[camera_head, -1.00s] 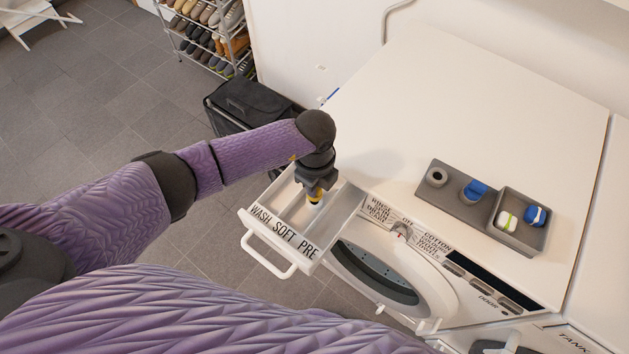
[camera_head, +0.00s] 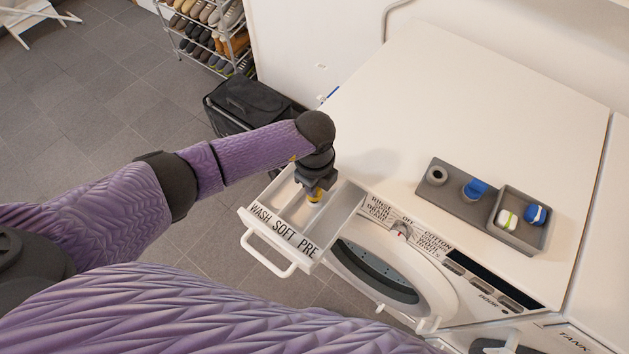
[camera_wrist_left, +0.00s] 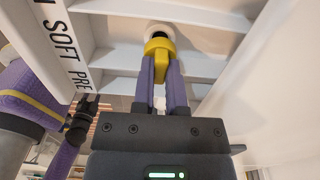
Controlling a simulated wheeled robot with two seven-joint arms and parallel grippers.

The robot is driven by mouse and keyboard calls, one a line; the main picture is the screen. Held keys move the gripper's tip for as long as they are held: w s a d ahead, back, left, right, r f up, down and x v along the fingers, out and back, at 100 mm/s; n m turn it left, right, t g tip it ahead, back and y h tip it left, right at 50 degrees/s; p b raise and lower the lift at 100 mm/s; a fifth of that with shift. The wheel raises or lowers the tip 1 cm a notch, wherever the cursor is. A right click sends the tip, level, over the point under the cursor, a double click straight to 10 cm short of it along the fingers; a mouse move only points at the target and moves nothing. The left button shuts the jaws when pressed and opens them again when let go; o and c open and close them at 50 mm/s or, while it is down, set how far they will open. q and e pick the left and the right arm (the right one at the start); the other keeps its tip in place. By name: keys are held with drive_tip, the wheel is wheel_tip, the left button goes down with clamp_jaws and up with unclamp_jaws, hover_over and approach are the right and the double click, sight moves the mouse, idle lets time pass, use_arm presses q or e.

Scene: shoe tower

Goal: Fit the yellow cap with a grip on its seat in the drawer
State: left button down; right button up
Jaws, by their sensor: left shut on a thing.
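The yellow cap with a grip (camera_head: 315,195) is held between the fingers of my left gripper (camera_head: 314,188), inside the open drawer (camera_head: 345,215). In the left wrist view the cap (camera_wrist_left: 159,47) sits between the purple fingertips of my gripper (camera_wrist_left: 160,70), with a pale round part beyond it. The drawer (camera_wrist_left: 105,58) has white walls and dividers around it. The drawer front reads WASH, SOFT, PRE. The cap is low in the drawer, and I cannot tell whether it is fully down on its seat. My right gripper does not show.
A grey tray (camera_head: 452,202) on the white machine top (camera_head: 470,110) holds a grey ring (camera_head: 437,175) and a blue cap (camera_head: 474,188). A box beside it holds two pods. The round machine door (camera_head: 372,272) is below. The machine top behind is clear.

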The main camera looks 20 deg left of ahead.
use_arm(q)
drive_tip(key=shift+f+b, duration=0.7)
drive_tip(key=shift+f, duration=0.35)
drive_tip(key=c, duration=0.6)
unclamp_jaws()
drive_tip(key=shift+r, duration=0.15)
wheel_tip(320, 180, up, 9)
drive_tip(key=p, duration=0.4)
drive_tip(key=shift+r, duration=0.4)
drive_tip(key=shift+s+f, duration=0.1)
